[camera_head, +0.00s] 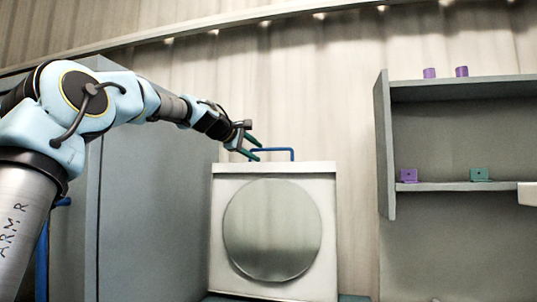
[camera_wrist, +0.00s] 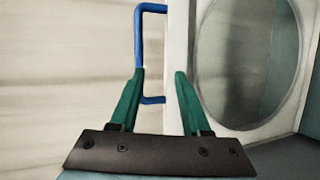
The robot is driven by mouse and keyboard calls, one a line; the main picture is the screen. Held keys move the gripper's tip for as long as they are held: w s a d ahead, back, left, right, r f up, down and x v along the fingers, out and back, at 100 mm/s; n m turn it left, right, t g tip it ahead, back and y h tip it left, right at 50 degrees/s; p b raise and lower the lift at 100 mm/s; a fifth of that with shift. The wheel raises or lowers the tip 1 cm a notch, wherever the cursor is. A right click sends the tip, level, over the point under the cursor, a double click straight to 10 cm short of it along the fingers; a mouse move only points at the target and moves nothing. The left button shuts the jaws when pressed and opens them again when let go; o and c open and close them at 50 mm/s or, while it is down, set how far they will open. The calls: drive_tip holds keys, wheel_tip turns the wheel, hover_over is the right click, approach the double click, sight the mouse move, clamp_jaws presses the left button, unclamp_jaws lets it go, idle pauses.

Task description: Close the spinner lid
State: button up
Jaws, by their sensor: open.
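The spinner (camera_head: 326,235) is a pale box with a large round grey disc on its front face in the head view. A blue bar handle (camera_head: 275,150) stands on its top edge. The handle (camera_wrist: 138,35) shows at upper left in the wrist view, beside the pale panel (camera_wrist: 176,45) and the disc (camera_wrist: 240,60). My gripper (camera_head: 259,152) is at the handle's left end, its green fingers apart and empty. In the wrist view, my gripper (camera_wrist: 160,72) has its left finger overlapping the handle bar, and one handle leg shows between the fingers. I cannot tell whether they touch.
A tall grey cabinet (camera_head: 150,210) stands left of the spinner, under my arm. A grey shelf unit (camera_head: 455,187) at right holds purple cylinders (camera_head: 461,71) on top and purple (camera_head: 408,175) and green (camera_head: 479,174) blocks below. Wall space between spinner and shelf is clear.

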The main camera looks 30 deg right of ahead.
sight(272, 150)
drive_tip(key=shift+n+h, duration=0.3)
drive_tip(key=shift+h, duration=0.1)
drive_tip(key=w+d+p, duration=0.1)
drive_tip(key=d, duration=0.2)
drive_tip(key=w+d+p, duration=0.2)
drive_tip(key=d, duration=0.1)
drive_tip(key=w+d+p, duration=0.1)
drive_tip(key=d+p, duration=0.1)
drive_tip(key=d, duration=0.1)
drive_tip(key=shift+w+r, duration=0.15)
drive_tip(key=shift+r, duration=0.2)
drive_tip(key=shift+w+d+f+p, duration=0.2)
drive_tip(key=shift+d+f+p, duration=0.1)
drive_tip(key=shift+d+p, duration=0.2)
drive_tip(key=shift+c, duration=0.4)
clamp_jaws()
